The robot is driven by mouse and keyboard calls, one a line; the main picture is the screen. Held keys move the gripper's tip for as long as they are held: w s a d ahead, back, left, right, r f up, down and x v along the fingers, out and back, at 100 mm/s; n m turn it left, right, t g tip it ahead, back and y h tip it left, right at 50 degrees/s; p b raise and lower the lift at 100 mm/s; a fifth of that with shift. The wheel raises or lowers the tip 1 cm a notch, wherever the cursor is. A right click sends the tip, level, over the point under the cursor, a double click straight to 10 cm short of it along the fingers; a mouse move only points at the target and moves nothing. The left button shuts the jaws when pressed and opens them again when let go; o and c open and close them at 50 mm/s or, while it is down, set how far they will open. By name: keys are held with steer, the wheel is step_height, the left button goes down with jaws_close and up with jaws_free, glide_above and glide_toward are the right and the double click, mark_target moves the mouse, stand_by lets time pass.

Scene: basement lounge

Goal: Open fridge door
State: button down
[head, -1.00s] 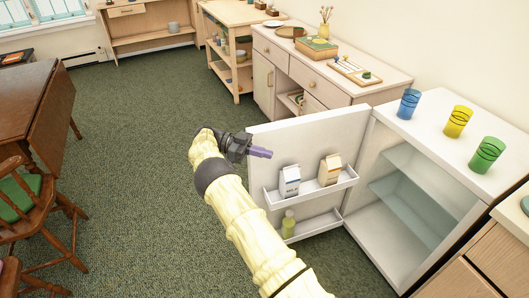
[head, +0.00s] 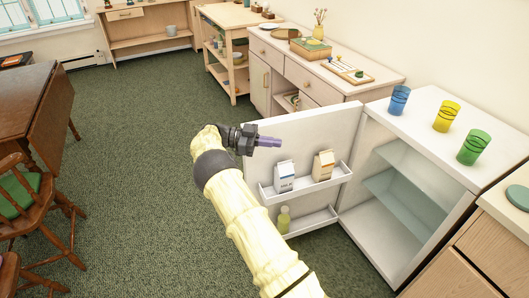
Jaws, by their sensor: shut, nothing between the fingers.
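The small white fridge (head: 385,228) stands at the right with its door (head: 318,128) swung wide open. The door's inner side faces me, with two shelves holding two cartons (head: 323,165) and a green bottle (head: 284,219). The fridge inside shows glass shelves (head: 392,195) and looks empty. My gripper (head: 275,142) is shut and empty, with its purple fingers in front of the upper left part of the door's inner face. I cannot tell whether the fingers touch the door. The door's outer side and handle are hidden.
Blue, yellow and green cups (head: 473,147) stand on the fridge top. A wooden cabinet (head: 320,70) stands behind the door, and another counter (head: 490,245) is at the lower right. A table (head: 35,105) and chair (head: 25,205) are at the left. The green carpet between is clear.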

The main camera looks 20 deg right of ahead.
steer(key=w+d+r+n+t+b, duration=0.4)
steer(key=w+d+r+n+t, duration=0.4)
steer(key=t, duration=0.7)
steer(key=s+a+f+n+t+y+b, duration=0.2)
steer(key=s+a+f+n+y+b, duration=0.1)
steer(key=s+a+f+n+y, duration=0.9)
steer(key=s+a+f+n+g+y+b, duration=0.1)
steer(key=s+a+f+n+g, duration=0.1)
steer(key=s, duration=1)
steer(key=s+a+f+n+g+y+b, duration=0.1)
steer(key=s+a+f+g+y, duration=0.1)
steer(key=s, duration=1)
steer(key=a+f+g, duration=0.1)
steer(key=a+g, duration=0.1)
steer(key=shift+a+f+n+g+y, duration=0.2)
steer(key=shift+f+n+g+y, duration=0.1)
steer(key=shift+f+n, duration=0.1)
